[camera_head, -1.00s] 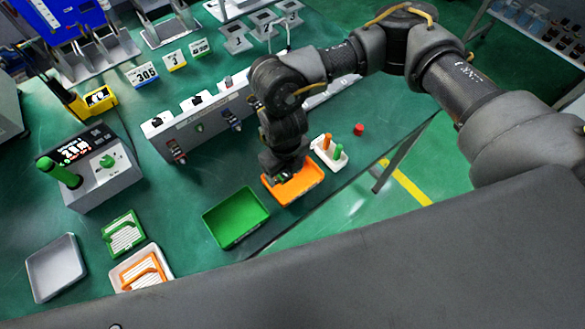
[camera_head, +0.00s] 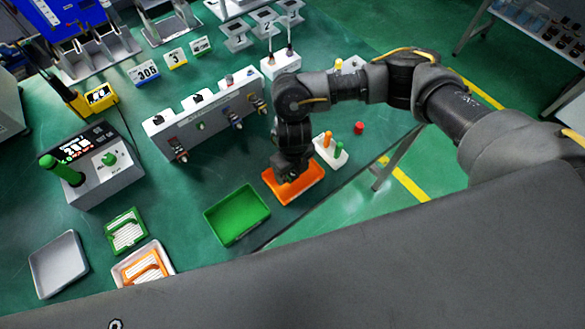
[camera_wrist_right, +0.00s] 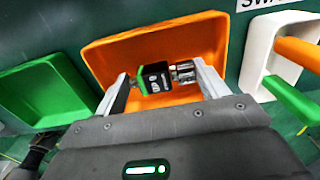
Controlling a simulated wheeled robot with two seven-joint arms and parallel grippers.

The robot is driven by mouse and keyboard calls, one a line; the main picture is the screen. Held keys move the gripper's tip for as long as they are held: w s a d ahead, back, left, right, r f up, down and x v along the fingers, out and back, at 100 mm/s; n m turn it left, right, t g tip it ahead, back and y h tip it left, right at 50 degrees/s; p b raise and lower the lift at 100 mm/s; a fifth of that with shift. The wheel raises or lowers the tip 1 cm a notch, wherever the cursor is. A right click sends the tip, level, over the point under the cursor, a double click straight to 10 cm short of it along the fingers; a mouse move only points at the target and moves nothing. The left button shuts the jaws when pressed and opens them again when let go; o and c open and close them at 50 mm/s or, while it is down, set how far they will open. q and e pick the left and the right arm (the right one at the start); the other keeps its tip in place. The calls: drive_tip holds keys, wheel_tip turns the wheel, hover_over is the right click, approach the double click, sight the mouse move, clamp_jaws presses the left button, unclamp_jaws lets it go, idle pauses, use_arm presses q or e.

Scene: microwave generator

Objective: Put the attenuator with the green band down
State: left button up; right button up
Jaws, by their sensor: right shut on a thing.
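The attenuator with the green band (camera_wrist_right: 155,78) shows in the right wrist view as a black body with a green band and a silver metal connector. My right gripper (camera_wrist_right: 160,88) is shut on it, one finger at each end. In the head view my right gripper (camera_head: 287,176) is over the orange tray (camera_head: 309,187), and the attenuator is hidden there by the gripper. The orange tray (camera_wrist_right: 208,35) lies behind and around the attenuator in the wrist view. I cannot tell whether the attenuator touches the tray floor. My left gripper is not in view.
The green tray (camera_head: 236,216) sits just left of the orange one. A white holder (camera_head: 331,150) with an orange and a green peg stands at the right, with a red cap (camera_head: 359,128) beyond it. A grey generator box (camera_head: 205,118) stands behind. The table edge is close.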

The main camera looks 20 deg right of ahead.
drive_tip(key=shift+f+b, duration=0.45)
drive_tip(key=shift+f, duration=0.05)
drive_tip(key=o, duration=1)
drive_tip(key=shift+o, duration=0.2)
wheel_tip(320, 180, up, 13)
